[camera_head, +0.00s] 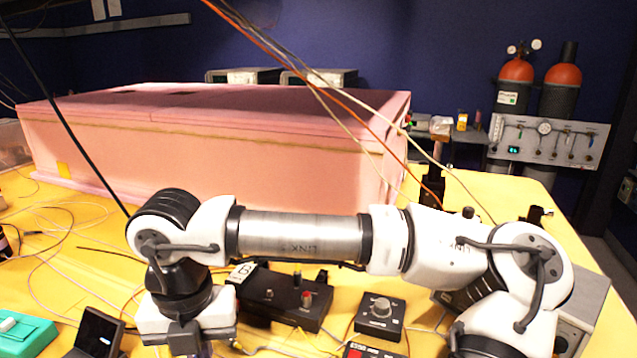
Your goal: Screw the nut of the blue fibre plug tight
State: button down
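My gripper (190,342) is at the bottom edge of the head view, left of centre, pointing down over the yellow table. Its fingertips are cut off by the frame, so I cannot see whether it is open or shut or holds anything. I cannot make out the blue fibre plug or its nut. The pink foam enclosure (240,150) stands behind my arm. Small coloured fittings (407,120) show at its right upper edge, too small to identify. My arm hides part of the table in front of the enclosure.
A black control box (283,298) and a smaller knob box (380,318) stand right of my gripper. A small black screen (97,334) and a green box (24,336) are to its left. Loose fibres cross the yellow table (75,265). Cables (330,90) hang across the enclosure.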

jog(key=shift+s+f+b, duration=0.1)
jog(key=shift+b, duration=0.3)
jog(key=shift+w, duration=0.4)
notch_tip(320, 180, up, 6)
jog(key=p, duration=0.3)
